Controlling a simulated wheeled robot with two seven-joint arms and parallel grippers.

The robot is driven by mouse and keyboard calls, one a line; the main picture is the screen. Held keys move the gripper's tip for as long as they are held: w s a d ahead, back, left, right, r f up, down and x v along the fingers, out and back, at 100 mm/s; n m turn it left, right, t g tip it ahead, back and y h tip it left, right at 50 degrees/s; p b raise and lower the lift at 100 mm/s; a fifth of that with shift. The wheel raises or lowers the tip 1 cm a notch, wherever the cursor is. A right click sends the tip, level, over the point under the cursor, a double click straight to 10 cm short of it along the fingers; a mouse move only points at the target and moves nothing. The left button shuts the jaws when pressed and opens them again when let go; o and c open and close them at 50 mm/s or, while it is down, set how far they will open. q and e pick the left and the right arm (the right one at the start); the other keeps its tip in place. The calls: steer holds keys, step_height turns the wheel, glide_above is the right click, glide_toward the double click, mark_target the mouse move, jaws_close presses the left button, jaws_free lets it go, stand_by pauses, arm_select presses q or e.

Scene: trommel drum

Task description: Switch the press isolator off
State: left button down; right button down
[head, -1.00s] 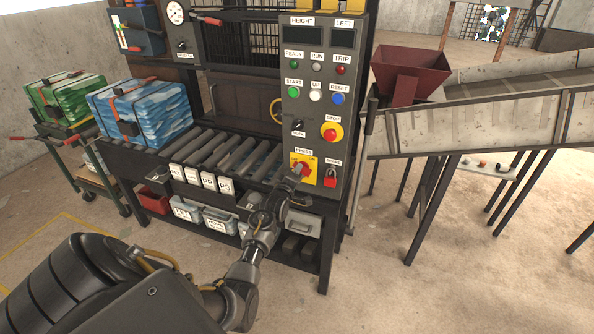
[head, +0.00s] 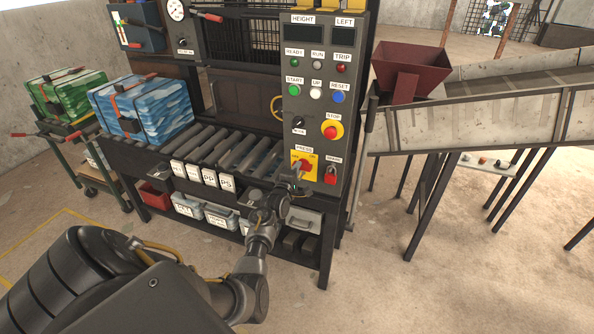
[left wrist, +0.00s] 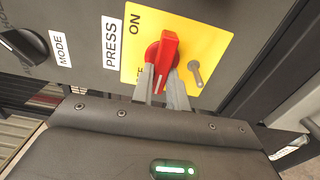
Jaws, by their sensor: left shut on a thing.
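The press isolator is a red rotary handle (left wrist: 168,50) on a yellow plate (left wrist: 200,42) beside the PRESS label. It also shows low on the grey control panel in the head view (head: 307,167). My left gripper (left wrist: 163,80) is shut on the red handle, with one grey finger on each side of it. In the wrist view the handle stands nearly upright, slightly tilted, its upper end near the ON mark. A second mark at lower left is partly hidden by a finger. My left gripper also shows in the head view (head: 296,185). My right gripper is not in view.
The control panel (head: 345,100) carries a red stop button (head: 331,130), a MODE knob (head: 298,123) and a red padlock-like part (head: 330,175). A roller bed (head: 225,150) with a blue box (head: 145,108) is to the left, a sloping chute (head: 480,115) to the right.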

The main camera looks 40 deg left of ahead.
arm_select(q)
steer(key=c, duration=1.4)
jaws_free()
steer(key=v, duration=1)
steer(key=shift+s+d+b, duration=0.15)
steer(key=shift+s+b, duration=0.15)
steer(key=shift+s, duration=0.05)
